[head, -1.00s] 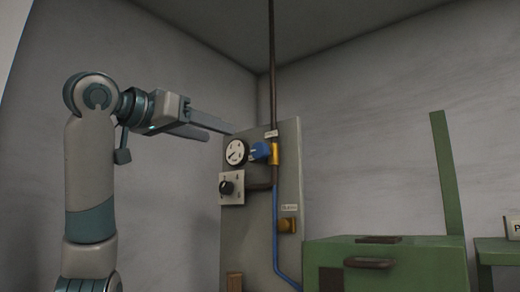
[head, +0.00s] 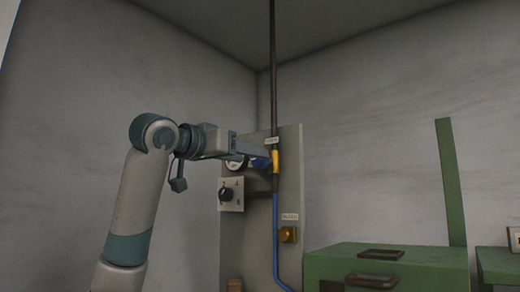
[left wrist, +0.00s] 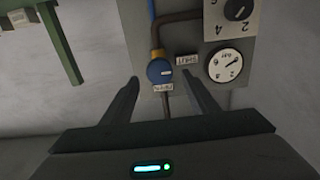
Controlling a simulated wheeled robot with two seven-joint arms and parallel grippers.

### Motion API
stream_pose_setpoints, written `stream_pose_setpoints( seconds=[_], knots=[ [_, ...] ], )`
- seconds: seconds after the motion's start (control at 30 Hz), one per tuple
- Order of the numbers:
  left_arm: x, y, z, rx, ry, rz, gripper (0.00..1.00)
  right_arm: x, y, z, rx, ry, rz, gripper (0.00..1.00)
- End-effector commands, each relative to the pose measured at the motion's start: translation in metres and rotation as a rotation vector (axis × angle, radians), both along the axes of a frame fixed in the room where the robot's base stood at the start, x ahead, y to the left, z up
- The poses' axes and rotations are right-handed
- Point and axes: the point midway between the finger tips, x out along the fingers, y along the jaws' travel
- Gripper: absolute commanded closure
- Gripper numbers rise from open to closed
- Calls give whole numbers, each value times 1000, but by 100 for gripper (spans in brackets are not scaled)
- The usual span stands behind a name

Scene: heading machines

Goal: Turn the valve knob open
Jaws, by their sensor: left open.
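The blue valve knob (head: 259,163) sits on a yellow valve body (head: 276,161) on the grey panel (head: 290,190), partly hidden behind my gripper in the head view. In the left wrist view the blue knob (left wrist: 160,72) shows face-on with a white mark on it. My left gripper (left wrist: 162,75) is open, and its two fingertips appear on either side of the knob, with gaps between. I cannot tell how deep the fingers reach around it. In the head view the left gripper (head: 264,152) is at the panel. My right gripper is out of view.
A round gauge (left wrist: 224,65) and a black selector knob on a numbered plate (head: 231,194) are close beside the valve. A brown pipe (head: 272,80) rises above it, and a blue pipe (head: 276,230) runs below. A green cabinet (head: 400,262) stands at the lower right.

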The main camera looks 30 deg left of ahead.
Motion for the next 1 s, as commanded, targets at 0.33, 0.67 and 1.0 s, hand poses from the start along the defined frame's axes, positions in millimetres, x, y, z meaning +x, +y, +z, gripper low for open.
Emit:
stream_pose_setpoints(
  seconds=[0.33, 0.67, 1.0],
  knots=[
    [49, -3, 2, -1, 1, 1, 46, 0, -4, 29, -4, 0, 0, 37],
    [58, -4, 0, -1, 0, 0, 46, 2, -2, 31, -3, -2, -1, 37],
    [58, -4, 0, -1, 0, 1, 85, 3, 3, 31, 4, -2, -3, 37]
  ],
)
